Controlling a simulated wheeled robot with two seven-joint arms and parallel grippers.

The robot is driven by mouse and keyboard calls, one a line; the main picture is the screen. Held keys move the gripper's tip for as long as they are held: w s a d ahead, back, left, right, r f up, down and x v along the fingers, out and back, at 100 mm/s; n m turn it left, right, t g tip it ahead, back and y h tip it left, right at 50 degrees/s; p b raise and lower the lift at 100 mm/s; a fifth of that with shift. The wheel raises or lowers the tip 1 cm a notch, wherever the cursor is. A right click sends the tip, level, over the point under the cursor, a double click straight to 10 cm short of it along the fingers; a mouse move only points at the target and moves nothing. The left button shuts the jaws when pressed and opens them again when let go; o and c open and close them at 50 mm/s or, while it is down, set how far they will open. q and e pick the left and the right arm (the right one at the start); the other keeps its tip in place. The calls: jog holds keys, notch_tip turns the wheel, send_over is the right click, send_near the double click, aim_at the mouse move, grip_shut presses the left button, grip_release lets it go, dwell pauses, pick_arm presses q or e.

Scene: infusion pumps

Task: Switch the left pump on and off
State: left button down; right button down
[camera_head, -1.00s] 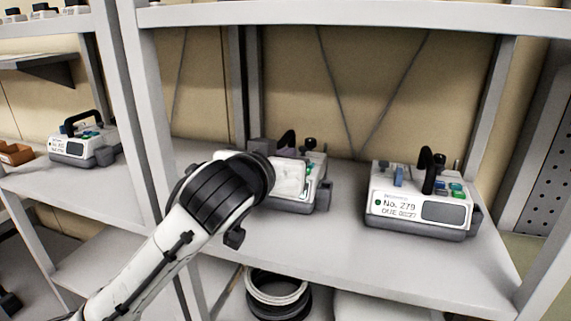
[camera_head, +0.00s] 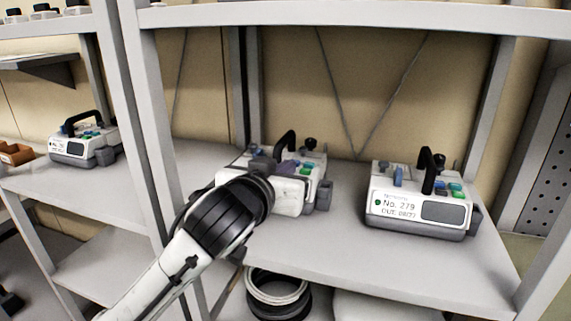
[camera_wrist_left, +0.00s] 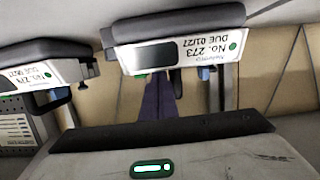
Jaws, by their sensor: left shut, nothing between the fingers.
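The left pump (camera_head: 312,161), white and grey with a black handle and coloured connectors, stands on the middle shelf. My left gripper (camera_head: 288,168) is in front of it and hides most of its front in the head view. In the left wrist view, which is upside down, this pump's front (camera_wrist_left: 190,54) reads No. 273, with a dark screen and a green dot. The gripper's dark purple fingers (camera_wrist_left: 158,85) are shut and empty, pointing at the pump's top; I cannot tell whether they touch it. My right gripper is not in view.
A second pump (camera_head: 420,203), No. 279, stands to the right on the same shelf (camera_head: 335,250); a clear strip lies between them. A third pump (camera_head: 85,143) is on the left rack. Shelf posts and the upper shelf board (camera_head: 350,17) frame the space.

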pick_arm(q)
jog(key=shift+f, duration=0.6)
jog(key=shift+r+p, duration=0.35)
jog(key=shift+p, duration=0.15)
notch_tip(320, 180, up, 5)
jog(key=p, duration=0.4)
jog(key=shift+f, duration=0.15)
jog(key=b+v, duration=0.1)
jog(key=v, duration=0.9)
